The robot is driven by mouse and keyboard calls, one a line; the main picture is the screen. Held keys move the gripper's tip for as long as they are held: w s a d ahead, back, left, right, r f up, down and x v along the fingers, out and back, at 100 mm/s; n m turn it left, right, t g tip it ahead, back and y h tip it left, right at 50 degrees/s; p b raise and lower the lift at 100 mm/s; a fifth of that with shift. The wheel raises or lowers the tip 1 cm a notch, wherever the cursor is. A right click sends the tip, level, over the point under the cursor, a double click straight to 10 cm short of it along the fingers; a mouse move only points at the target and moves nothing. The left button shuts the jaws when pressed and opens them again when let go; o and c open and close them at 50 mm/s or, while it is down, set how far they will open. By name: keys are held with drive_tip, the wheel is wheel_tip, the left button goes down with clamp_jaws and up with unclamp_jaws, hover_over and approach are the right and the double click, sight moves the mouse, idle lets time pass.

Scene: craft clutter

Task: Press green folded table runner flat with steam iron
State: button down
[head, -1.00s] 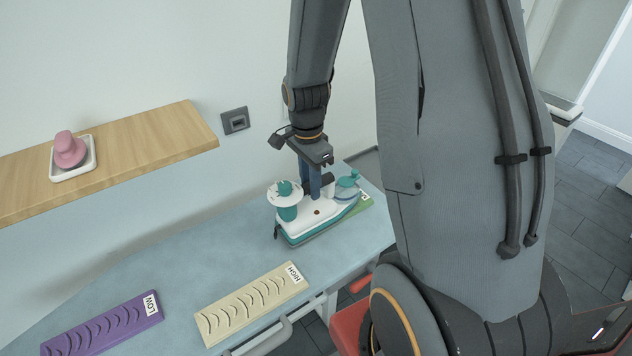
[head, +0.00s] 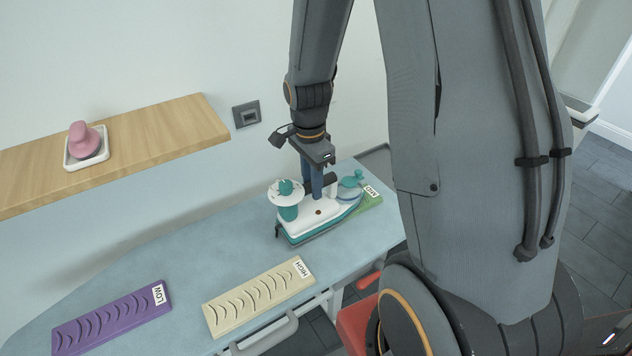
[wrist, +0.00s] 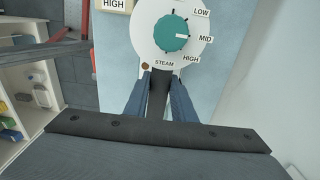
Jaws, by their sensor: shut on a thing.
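The steam iron (head: 318,212), white over teal, stands on the blue ironing board. My gripper (head: 315,190) is shut on its dark handle, which also shows between the fingers in the wrist view (wrist: 158,95). In the wrist view, the white mark on the iron's teal dial (wrist: 171,34) points at MID. The green table runner (head: 368,202) lies at the right end of the board with its MID label showing. The iron's right end is over or right beside it and hides the rest.
On the ironing board (head: 215,225), a cream runner (head: 258,298) labelled HIGH and a purple runner (head: 110,320) labelled LOW lie to the left, both with ridges. A wooden shelf (head: 150,140) holds a pink object on a white dish. The board's middle is clear.

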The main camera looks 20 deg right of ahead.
sight(296, 187)
drive_tip(key=shift+s+a+r, duration=0.1)
drive_tip(key=shift+a+r, duration=0.05)
drive_tip(key=shift+a, duration=1.15)
drive_tip(key=shift+a, duration=0.15)
drive_tip(key=shift+s+a, duration=0.15)
drive_tip(key=shift+a, duration=0.7)
drive_tip(key=shift+f, duration=0.2)
drive_tip(key=shift+r, duration=0.15)
drive_tip(key=shift+r, duration=4)
drive_tip(key=shift+f, duration=0.2)
